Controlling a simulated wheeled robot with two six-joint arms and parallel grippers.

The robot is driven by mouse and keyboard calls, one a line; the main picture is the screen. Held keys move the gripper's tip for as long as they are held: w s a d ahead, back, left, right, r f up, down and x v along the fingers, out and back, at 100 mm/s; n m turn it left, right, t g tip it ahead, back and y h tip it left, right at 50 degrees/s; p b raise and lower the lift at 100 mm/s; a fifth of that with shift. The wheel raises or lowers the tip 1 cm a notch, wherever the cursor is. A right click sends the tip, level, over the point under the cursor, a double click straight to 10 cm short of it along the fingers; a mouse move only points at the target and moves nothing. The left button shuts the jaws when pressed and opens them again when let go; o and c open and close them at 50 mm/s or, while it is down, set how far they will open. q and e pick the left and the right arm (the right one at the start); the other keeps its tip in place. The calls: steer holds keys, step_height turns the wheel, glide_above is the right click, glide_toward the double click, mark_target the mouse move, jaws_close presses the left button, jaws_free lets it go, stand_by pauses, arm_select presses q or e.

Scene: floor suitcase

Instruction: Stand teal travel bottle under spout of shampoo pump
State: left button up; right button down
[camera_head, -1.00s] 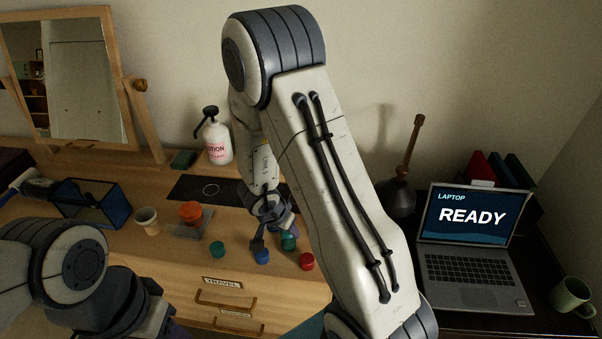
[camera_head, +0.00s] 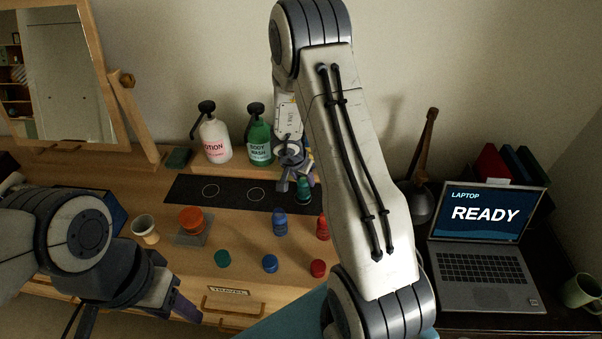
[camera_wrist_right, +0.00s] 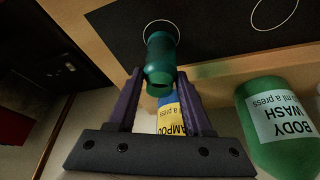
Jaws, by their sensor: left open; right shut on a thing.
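The teal travel bottle (camera_head: 303,186) is in my right gripper (camera_head: 296,172), over the right part of the black mat (camera_head: 228,194). In the right wrist view, the bottle (camera_wrist_right: 160,62) sits between the purple fingers of my gripper (camera_wrist_right: 163,88), its base close to a white circle on the mat. I cannot tell whether it touches the mat. The shampoo pump (camera_wrist_right: 168,115), blue with a yellow label, shows partly behind the bottle there; my right arm mostly hides it in the head view. My left gripper (camera_head: 172,308) is open and empty at the lower left.
The lotion pump (camera_head: 215,140) and body wash pump (camera_head: 259,143) stand behind the mat. A blue bottle (camera_head: 280,222) and a red bottle (camera_head: 322,227) stand in front of it. Teal (camera_head: 222,258), blue (camera_head: 269,263) and red (camera_head: 317,268) caps lie near the dresser's front edge.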

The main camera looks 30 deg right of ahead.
steer(key=shift+a+f+b, duration=0.2)
steer(key=shift+a+b, duration=0.05)
steer(key=shift+b, duration=0.1)
steer(key=shift+s+r, duration=0.2)
steer(key=shift+r, duration=0.05)
steer(key=shift+w+d+f, duration=0.1)
steer(key=shift+d, duration=0.1)
steer(key=shift+c, duration=1.5)
jaws_free()
steer(key=shift+f, duration=0.15)
steer(key=shift+a, duration=0.15)
steer(key=p+v, duration=0.6)
steer(key=v, duration=0.6)
